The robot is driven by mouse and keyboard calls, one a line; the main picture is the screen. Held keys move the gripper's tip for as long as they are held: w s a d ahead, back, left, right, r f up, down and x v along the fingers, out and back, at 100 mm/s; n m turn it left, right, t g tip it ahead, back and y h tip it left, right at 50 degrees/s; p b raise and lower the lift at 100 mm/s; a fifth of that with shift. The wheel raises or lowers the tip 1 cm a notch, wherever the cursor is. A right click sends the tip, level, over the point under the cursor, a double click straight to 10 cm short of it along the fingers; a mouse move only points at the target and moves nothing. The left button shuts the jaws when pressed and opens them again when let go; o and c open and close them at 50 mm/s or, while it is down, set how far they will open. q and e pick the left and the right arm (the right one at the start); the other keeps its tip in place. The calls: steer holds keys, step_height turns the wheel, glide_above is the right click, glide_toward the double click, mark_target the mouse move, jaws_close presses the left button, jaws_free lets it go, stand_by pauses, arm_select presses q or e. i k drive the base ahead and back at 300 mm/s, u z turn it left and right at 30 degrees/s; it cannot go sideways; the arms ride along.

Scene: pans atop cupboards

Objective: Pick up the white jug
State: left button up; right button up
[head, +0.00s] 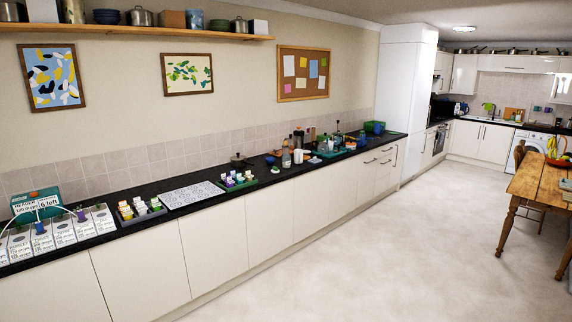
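A small white vessel (298,156), which looks like the white jug, stands on the long black counter (180,183) near the middle of the head view. It is far off and small, so its handle and spout cannot be made out clearly. A clear bottle (286,159) stands close to its left, and a darker tall item stands behind it. Neither of my grippers shows in the view.
White labelled boxes (62,232) line the counter's near left end. A patterned white board (192,194), small trays of coloured items (238,181) and a dark pan (238,160) follow. A wooden table (545,182) stands at right. The pale floor (400,250) between is clear.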

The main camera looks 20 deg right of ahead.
mark_target(298, 153)
steer(key=z, duration=0.55)
steer(key=i, duration=1.25)
steer(key=z, duration=0.95)
steer(key=i, duration=2)
steer(key=z, duration=0.2)
steer(key=i, duration=1.95)
steer(key=u, duration=0.9)
steer(key=i, duration=1.45)
steer(key=u, duration=0.95)
